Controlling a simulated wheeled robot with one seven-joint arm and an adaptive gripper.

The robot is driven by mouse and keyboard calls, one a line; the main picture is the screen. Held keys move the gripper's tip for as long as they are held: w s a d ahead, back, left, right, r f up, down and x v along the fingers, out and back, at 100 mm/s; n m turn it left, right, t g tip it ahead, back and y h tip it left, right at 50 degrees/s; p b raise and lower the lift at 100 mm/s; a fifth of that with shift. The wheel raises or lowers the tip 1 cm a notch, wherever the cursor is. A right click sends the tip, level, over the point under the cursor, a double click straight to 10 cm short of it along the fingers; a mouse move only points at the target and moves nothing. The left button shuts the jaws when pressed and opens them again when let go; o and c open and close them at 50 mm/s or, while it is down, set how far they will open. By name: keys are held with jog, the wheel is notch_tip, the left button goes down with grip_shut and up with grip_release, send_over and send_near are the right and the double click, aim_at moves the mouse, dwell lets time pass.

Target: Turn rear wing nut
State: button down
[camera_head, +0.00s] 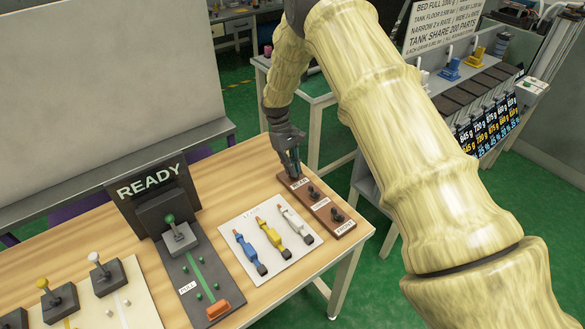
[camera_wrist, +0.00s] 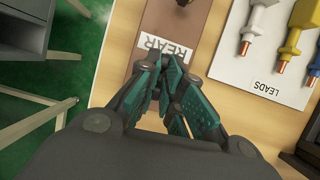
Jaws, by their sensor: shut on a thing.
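A brown board (camera_head: 327,216) lies on the wooden bench, with wing nuts and white labels along it. The board also shows in the wrist view (camera_wrist: 160,18), where the label REAR (camera_wrist: 168,51) is readable. My gripper (camera_head: 293,172) points down at the board's far end, beside the REAR label. Its teal fingers (camera_wrist: 168,80) are closed together on the rear wing nut, which they hide in both views. A middle wing nut (camera_head: 313,191) and a front wing nut (camera_head: 337,214) stand clear of the gripper.
A white LEADS panel (camera_head: 258,254) with blue, yellow and white connectors lies left of the board. Left of that are a lever unit (camera_head: 180,238) and a READY display (camera_head: 148,183). Green floor and a grey side table (camera_wrist: 20,27) lie beyond the bench edge.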

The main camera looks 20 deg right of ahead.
jog(key=shift+w+r, duration=0.1)
jog(key=c, duration=1.6)
grip_release()
jog(key=shift+o, duration=0.2)
jog(key=v, duration=1.2)
